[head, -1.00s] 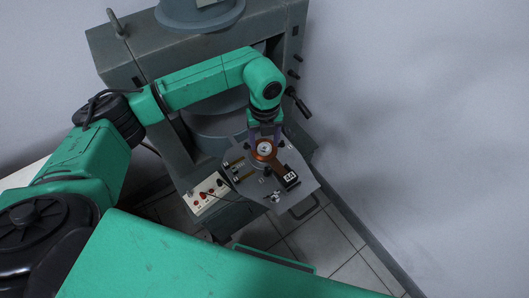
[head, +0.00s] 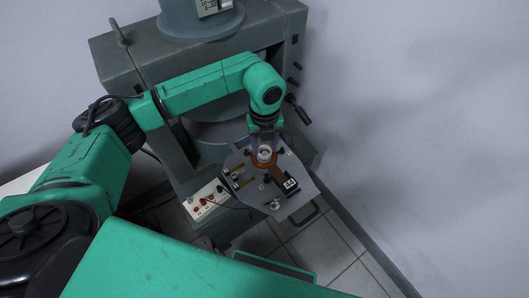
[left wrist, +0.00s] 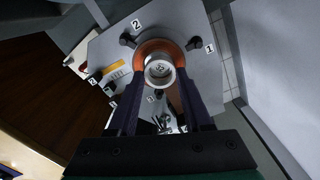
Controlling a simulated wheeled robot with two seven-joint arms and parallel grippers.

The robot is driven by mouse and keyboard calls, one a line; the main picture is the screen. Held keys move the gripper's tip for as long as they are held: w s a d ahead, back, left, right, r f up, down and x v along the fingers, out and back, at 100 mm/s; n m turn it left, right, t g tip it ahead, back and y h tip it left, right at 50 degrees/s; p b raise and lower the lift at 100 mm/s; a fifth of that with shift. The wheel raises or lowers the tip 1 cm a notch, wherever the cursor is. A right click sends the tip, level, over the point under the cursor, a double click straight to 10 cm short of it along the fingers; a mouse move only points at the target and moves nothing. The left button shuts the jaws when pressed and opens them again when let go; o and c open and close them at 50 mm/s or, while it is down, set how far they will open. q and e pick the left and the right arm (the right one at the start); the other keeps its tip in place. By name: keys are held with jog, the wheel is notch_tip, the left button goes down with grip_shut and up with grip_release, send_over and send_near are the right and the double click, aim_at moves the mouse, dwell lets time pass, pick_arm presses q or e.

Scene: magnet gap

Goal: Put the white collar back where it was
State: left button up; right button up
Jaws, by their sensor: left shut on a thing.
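My left gripper (head: 264,143) points down over the grey plate (head: 305,192) in front of the machine. It is shut on the white collar (head: 264,154), a short pale ring that shows at the fingertips. In the left wrist view the collar (left wrist: 160,73) sits between the two dark fingers, with its round opening facing the camera. An orange-brown ring (head: 264,165) lies on the plate beneath the collar. The collar looks slightly above this ring; the exact gap cannot be told. My right gripper is not in view.
Black knobs and number labels surround the orange-brown ring. A black block with a white label (head: 291,185) and small metal parts (head: 275,204) lie on the plate. A white control box (head: 206,200) with red knobs stands left. A wall is close on the right.

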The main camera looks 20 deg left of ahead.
pick_arm(q)
jog(key=shift+r+p, duration=0.75)
jog(key=shift+r, duration=0.8)
jog(key=shift+f, duration=0.1)
